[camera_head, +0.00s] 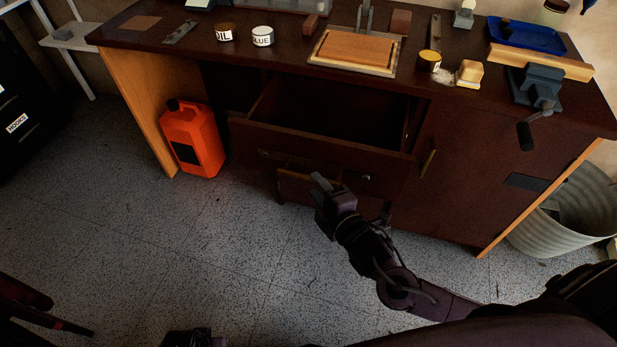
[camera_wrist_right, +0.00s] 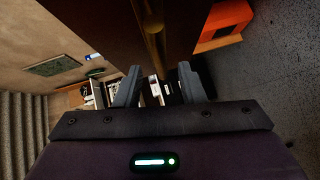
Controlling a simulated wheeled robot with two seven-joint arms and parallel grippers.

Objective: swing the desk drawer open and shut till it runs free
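The dark wooden desk (camera_head: 450,185) has its upper drawer (camera_head: 320,140) pulled well out; its inside looks empty. Below it, a second, lower front (camera_head: 296,187) shows, partly hidden by my arm. My right gripper (camera_head: 328,186) is just in front of and below the upper drawer's front. In the wrist view my right gripper (camera_wrist_right: 158,88) has its two fingers apart with nothing held between them. A dark wooden panel with a brass-coloured fitting (camera_wrist_right: 153,24) lies beyond the fingertips. Part of what may be my left gripper (camera_head: 193,339) shows at the bottom edge; its fingers cannot be made out.
An orange can (camera_head: 193,140) stands on the floor left of the drawer. The cupboard door with a brass handle (camera_head: 428,163) is to the right, and a metal bin (camera_head: 575,215) beyond. A vise (camera_head: 537,85) and tins stand on top. The floor in front is clear.

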